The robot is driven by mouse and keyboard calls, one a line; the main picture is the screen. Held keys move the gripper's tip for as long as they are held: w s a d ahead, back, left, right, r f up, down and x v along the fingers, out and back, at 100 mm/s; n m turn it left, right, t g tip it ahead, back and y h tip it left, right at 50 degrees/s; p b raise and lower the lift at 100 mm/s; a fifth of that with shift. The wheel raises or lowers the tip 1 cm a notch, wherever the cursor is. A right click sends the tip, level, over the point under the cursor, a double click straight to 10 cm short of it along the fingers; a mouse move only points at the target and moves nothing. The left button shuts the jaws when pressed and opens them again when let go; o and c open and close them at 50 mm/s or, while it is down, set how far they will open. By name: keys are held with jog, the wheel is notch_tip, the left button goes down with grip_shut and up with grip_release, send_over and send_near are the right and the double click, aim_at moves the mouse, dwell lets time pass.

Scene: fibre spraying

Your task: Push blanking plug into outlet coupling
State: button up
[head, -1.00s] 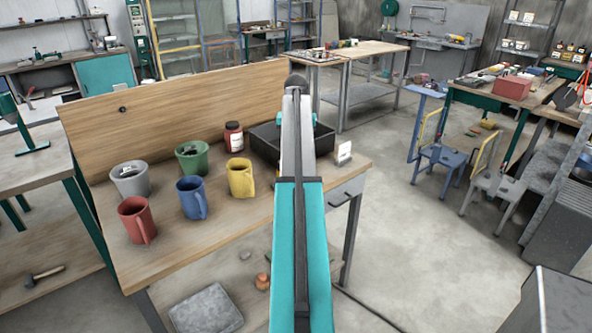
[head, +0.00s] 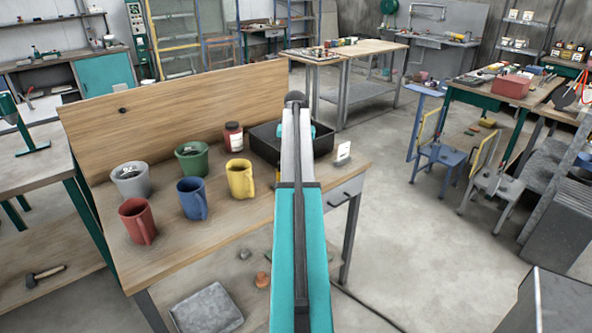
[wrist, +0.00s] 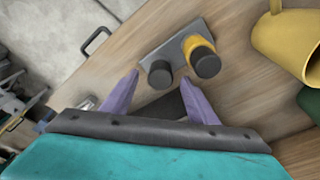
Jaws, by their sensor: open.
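In the wrist view a grey plate (wrist: 174,46) on the wooden bench carries two round fittings. One is a short dark cylinder (wrist: 158,75); the other is a yellow cylinder (wrist: 198,46) with a dark round end (wrist: 206,64). I cannot tell for sure which is the blanking plug and which the outlet coupling. My gripper (wrist: 161,78) is open, its two purple fingers pointing towards the plate. The dark cylinder appears between the fingertips, with no clear contact on either side. In the head view my arm hides the plate and the gripper.
The bench (head: 226,222) holds several mugs, including a yellow mug (head: 240,179), which is also beside the plate in the wrist view (wrist: 284,42). A dark jar (head: 233,137), a black tray (head: 263,146) and a small white card (head: 343,151) stand towards its right end.

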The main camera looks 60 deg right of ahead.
jog(key=shift+w+d+f, duration=0.1)
jog(key=shift+d+f, duration=0.05)
jog(key=shift+f, duration=1.15)
jog(key=c, duration=1.2)
jog(key=shift+r, duration=0.1)
jog(key=shift+r+b, duration=0.45)
jog(key=shift+r, duration=1.2)
jog(key=s+a+r+b, duration=0.1)
jog(key=s+a+b, duration=0.2)
jog(key=s+a, duration=0.6)
jog(key=a, duration=0.4)
jog(key=shift+r, duration=0.3)
jog(key=shift+s, duration=0.1)
